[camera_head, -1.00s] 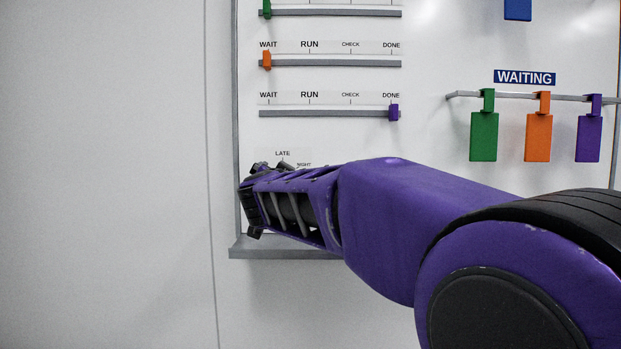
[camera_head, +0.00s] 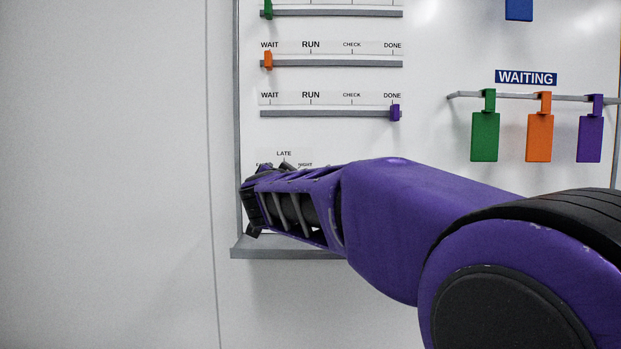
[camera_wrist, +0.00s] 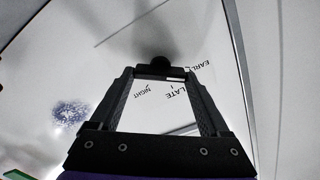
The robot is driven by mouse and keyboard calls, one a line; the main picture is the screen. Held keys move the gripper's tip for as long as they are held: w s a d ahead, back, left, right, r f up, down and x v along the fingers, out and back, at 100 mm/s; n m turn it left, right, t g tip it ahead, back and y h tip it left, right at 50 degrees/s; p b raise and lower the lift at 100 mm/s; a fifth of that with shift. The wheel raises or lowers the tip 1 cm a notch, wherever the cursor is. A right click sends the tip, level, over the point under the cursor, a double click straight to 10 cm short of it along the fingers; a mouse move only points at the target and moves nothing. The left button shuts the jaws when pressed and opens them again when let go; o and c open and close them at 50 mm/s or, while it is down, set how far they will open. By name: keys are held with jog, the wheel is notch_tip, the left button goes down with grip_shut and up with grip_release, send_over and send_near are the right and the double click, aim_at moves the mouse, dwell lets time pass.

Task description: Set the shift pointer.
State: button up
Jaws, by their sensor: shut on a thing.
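The shift dial shows the labels LATE (camera_head: 284,153), NIGHT and EARLY at the lower left of the board in the head view. EARLY is partly covered by my gripper (camera_head: 256,203). In the wrist view, my gripper (camera_wrist: 160,74) is shut on a dark round knob (camera_wrist: 153,64), taken to be the shift pointer. The labels NIGHT (camera_wrist: 146,93), LATE and EARLY show around and between the fingers. A small pale bar shows near the right fingertip. I cannot tell which label the pointer faces.
Above the dial, slider rails hold an orange tab (camera_head: 268,60) at WAIT and a purple tab (camera_head: 395,112) at DONE. Green (camera_head: 485,137), orange and purple tags hang under WAITING at the right. A grey ledge (camera_head: 290,253) runs below my gripper.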

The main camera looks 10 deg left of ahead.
jog(key=m+b, duration=0.2)
jog(key=m, duration=0.5)
jog(key=m+b, duration=0.2)
jog(key=m, duration=0.6)
jog(key=m+b, duration=0.2)
jog(key=m, duration=0.6)
jog(key=shift+f, duration=0.3)
jog(key=shift+m, duration=0.3)
jog(key=o, duration=1.2)
